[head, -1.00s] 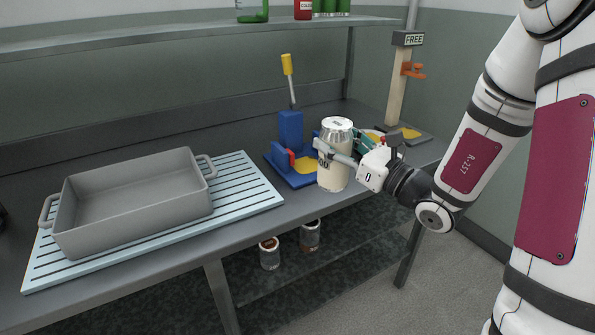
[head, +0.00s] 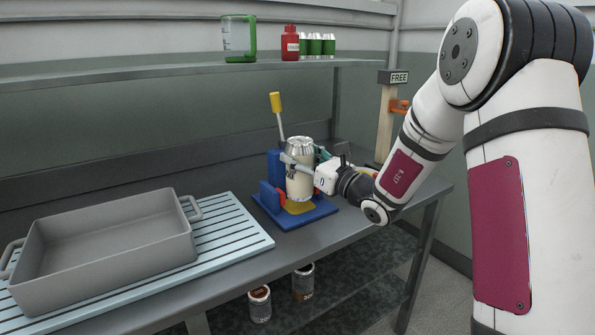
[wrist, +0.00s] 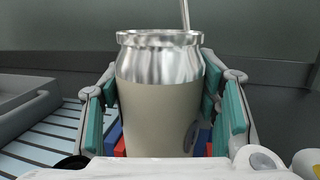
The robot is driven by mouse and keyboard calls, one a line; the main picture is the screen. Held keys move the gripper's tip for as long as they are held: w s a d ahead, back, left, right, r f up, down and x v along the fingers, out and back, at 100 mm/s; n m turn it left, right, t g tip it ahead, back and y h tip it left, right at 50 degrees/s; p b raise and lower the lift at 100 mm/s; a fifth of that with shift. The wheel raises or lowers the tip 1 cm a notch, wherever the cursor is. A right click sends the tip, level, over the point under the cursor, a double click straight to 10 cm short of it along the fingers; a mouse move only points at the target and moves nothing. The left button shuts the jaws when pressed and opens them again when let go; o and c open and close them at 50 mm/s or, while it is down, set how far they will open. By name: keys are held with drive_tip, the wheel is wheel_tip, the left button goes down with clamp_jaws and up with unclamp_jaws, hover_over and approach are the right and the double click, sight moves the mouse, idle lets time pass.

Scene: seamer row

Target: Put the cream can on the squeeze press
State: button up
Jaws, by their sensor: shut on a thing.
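The cream can (head: 300,178) has a silver top and is upright in my gripper (head: 306,168). In the wrist view the can (wrist: 158,105) stands between the two teal-padded fingers of my gripper (wrist: 160,110), which are shut on it. The squeeze press (head: 276,172) is blue, with a yellow-tipped lever, a red part and a yellow pad on its base. In the head view the can is in front of the press's upright, over its base and pad. I cannot tell whether its bottom touches the pad. In the wrist view the can hides most of the press.
A grey tray (head: 110,245) sits on a pale blue slatted mat (head: 232,222) at the left. A wooden post with a FREE sign (head: 398,78) stands at the right. A shelf above holds a green-handled jug (head: 240,40), a red bottle (head: 290,44) and green cans. Two cans stand below.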

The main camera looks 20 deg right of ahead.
drive_tip(key=shift+w+f, duration=0.1)
drive_tip(key=shift+w, duration=0.85)
drive_tip(key=shift+f+b, duration=0.7)
drive_tip(key=shift+f, duration=0.95)
drive_tip(key=shift+f, duration=0.15)
drive_tip(key=o, duration=1.7)
